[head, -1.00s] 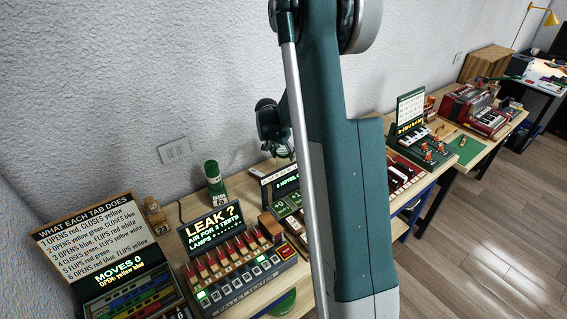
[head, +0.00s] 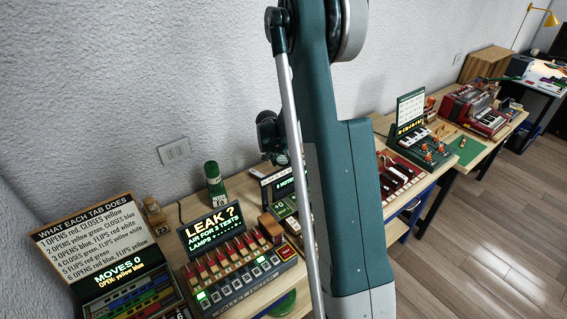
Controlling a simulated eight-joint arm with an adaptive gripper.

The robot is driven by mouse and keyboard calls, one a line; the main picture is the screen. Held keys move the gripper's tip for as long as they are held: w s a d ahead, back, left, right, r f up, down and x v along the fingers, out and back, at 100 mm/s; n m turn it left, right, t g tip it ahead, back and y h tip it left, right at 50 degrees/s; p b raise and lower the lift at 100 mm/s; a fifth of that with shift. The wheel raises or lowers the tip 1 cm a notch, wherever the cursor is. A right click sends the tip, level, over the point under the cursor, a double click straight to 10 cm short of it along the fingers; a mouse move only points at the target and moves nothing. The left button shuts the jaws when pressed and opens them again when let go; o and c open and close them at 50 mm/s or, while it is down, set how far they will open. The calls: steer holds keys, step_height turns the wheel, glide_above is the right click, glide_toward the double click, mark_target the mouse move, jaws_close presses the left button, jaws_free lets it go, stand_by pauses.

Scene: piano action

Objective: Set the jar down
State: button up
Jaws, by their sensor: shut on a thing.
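My gripper (head: 272,142) shows only in part in the head view, at the left edge of my large green arm. It is above the bench, near the wall. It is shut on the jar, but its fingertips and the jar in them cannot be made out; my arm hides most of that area. A green cylinder with a pale label (head: 215,182) stands upright at the back of the bench, apart from my gripper. A small brown jar-like thing with a number tag (head: 154,212) stands further left.
The lit tester with the "LEAK?" sign (head: 212,222) and a row of red-topped keys fills the near bench. A tab board (head: 95,240) stands at the left. A small lit display (head: 280,187) is partly behind my arm. A keyboard unit (head: 420,145) and red accordion (head: 475,110) stand right.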

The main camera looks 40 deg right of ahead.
steer(key=shift+f, duration=0.2)
steer(key=o, duration=1)
steer(key=shift+r, duration=0.25)
steer(key=shift+v, duration=5.95)
steer(key=shift+s+a, duration=0.1)
